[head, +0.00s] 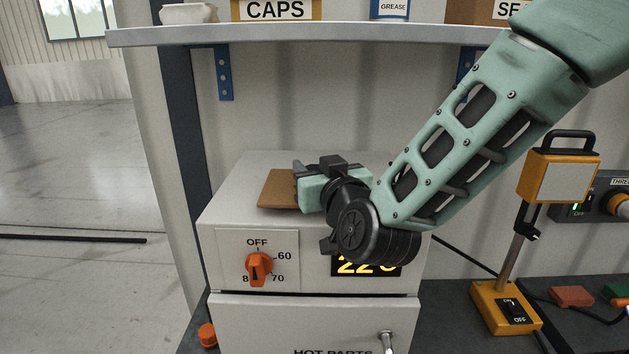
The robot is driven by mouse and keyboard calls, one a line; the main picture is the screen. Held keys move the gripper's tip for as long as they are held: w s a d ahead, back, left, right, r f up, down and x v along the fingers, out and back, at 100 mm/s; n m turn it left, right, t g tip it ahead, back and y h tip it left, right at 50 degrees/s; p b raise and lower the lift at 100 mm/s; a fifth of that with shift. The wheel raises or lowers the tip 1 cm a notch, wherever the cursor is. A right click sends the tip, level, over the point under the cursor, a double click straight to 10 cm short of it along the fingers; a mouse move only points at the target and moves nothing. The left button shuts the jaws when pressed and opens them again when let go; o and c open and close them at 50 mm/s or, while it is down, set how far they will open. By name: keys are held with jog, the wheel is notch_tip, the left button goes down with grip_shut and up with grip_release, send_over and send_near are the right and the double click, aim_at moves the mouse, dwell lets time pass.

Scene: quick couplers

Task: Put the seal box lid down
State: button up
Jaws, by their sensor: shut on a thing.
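The seal box lid, a flat brown panel (276,190), is level on or just above the top of the grey heater cabinet (245,170). I cannot tell whether it touches the top. My gripper (298,188) reaches in from the right and is shut on the lid's right part, which the gripper hides.
The cabinet front has an orange knob (258,267) and a lit display, partly hidden by my arm. An orange lamp (560,175) stands at the right.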

jog(key=shift+f, duration=0.3)
jog(key=o, duration=1)
jog(key=shift+r, duration=0.15)
jog(key=shift+s, duration=0.3)
jog(key=b+v, duration=0.4)
jog(key=v, duration=0.7)
jog(key=shift+s, duration=0.2)
jog(key=shift+d, duration=0.15)
